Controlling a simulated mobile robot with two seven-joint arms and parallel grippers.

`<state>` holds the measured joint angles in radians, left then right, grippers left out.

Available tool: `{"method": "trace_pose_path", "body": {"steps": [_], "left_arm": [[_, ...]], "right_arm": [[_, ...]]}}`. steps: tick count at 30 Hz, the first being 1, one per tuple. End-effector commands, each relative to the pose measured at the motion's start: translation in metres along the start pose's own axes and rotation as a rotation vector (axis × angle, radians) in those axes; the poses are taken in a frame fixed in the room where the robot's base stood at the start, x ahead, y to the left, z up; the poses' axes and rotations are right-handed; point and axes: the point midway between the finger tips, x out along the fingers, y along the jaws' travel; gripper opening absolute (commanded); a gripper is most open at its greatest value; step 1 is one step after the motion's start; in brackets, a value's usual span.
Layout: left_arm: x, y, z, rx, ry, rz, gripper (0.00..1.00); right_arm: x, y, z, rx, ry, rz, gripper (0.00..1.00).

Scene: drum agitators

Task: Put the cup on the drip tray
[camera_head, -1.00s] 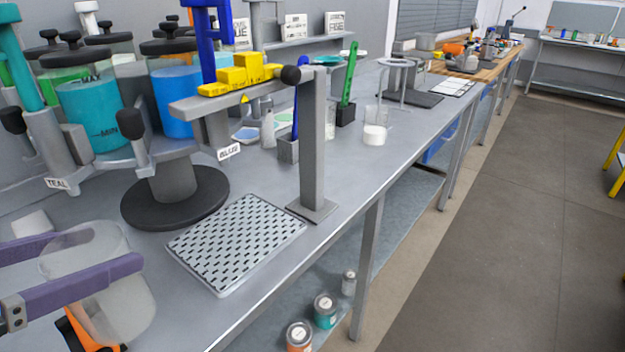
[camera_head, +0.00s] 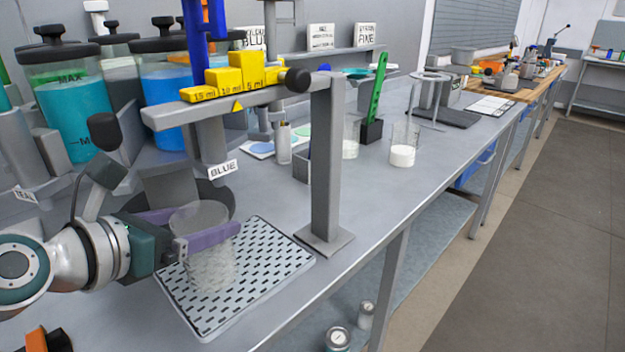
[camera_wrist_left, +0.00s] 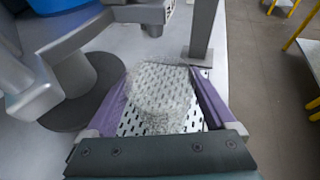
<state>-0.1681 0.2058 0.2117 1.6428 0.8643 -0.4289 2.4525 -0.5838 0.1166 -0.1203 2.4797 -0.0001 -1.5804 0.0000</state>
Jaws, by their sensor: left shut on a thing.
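The clear cup (camera_head: 207,262) is upright between the purple fingers of my left gripper (camera_head: 208,229), which is shut on it. In the left wrist view the cup (camera_wrist_left: 160,98) shows between both fingers (camera_wrist_left: 166,100), with the slotted tray seen through it. The drip tray (camera_head: 285,262) is a light plate with dark slots on the bench. The cup is over the tray's left part; I cannot tell whether its base touches the tray. My right gripper is not in view.
A grey post (camera_head: 326,160) with a yellow stepped gauge (camera_head: 238,78) stands behind the tray. Blue and teal paint drums (camera_head: 75,105) stand at the left. A glass with white contents (camera_head: 403,145) is farther back. The bench's front edge runs right of the tray.

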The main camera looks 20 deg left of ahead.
Motion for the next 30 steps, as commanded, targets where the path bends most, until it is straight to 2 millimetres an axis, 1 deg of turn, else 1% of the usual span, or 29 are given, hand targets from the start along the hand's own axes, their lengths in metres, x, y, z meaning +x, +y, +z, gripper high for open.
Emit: {"method": "trace_pose_path", "body": {"steps": [1,5,11,12,13,15,23,27,28,30], "left_arm": [[0.006,0.0,0.002,0.0,-0.001,0.0,0.1],[0.013,0.0,0.006,0.001,-0.001,-0.001,0.1],[0.043,0.0,0.018,0.002,-0.002,0.0,0.1],[0.048,0.001,0.017,0.004,0.0,0.001,0.1],[0.049,0.001,0.007,0.005,0.005,0.0,0.1],[0.05,0.001,0.003,0.002,0.003,0.0,0.1],[0.05,0.0,0.004,0.001,0.002,0.0,0.1],[0.051,0.0,-0.001,0.001,0.002,0.001,0.1],[0.051,0.0,0.0,0.001,0.002,0.001,0.91],[0.051,0.0,0.001,0.002,0.002,0.0,0.99]], "right_arm": [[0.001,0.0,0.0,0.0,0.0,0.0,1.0],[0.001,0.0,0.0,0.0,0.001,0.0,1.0],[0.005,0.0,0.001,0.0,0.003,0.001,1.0],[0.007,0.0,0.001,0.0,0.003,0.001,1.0],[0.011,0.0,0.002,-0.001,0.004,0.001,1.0],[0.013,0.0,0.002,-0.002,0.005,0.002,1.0],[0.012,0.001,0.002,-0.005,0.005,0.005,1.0],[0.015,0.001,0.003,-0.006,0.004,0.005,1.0],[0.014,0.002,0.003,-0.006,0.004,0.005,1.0],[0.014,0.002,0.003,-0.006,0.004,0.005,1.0]]}}
